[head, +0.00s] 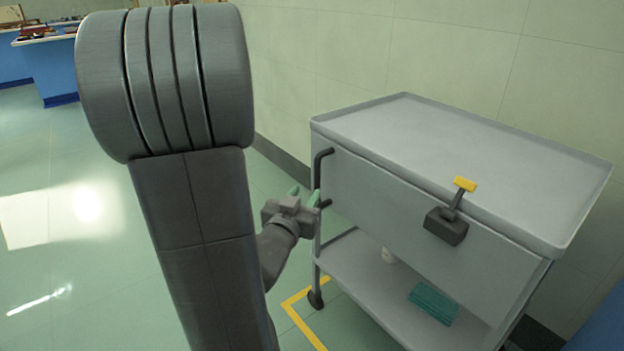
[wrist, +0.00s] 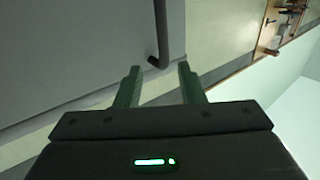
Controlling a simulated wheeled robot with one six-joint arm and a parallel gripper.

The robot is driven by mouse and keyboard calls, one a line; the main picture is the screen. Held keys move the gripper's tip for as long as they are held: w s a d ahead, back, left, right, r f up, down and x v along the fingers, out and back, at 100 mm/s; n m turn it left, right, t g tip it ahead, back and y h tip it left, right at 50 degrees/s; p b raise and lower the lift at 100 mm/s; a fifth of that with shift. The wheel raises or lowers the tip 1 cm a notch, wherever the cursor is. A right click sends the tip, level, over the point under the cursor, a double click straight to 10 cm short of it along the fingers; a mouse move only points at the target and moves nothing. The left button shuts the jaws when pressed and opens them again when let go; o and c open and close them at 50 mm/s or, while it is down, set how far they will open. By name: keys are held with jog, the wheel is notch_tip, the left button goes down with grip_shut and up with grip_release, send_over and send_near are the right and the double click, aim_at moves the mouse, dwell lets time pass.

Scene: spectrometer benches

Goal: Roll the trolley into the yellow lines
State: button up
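The grey trolley (head: 480,140) stands at the right by the wall, with a top tray and a lower shelf. Its dark handle (head: 318,168) is at its left end; it also shows in the wrist view (wrist: 161,45). My gripper (head: 304,194) is open beside the handle, its green fingers apart. In the wrist view the handle's bent end lies just ahead of the gap between the fingertips (wrist: 160,70); I cannot tell if they touch. Yellow lines (head: 300,312) form a corner on the floor around the trolley's near-left caster (head: 315,299). The rest of the lines is hidden.
A dark lever box with a yellow grip (head: 464,184) is on the trolley's long side. Blue benches (head: 55,65) stand far left. The floor at left is clear.

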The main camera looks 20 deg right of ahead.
aim_at(317, 172)
jog(key=shift+v, duration=1.45)
jog(key=b+x, duration=0.2)
jog(key=x, duration=1.2)
jog(key=shift+w, duration=0.15)
jog(key=shift+w+a, duration=0.1)
jog(key=shift+w, duration=0.1)
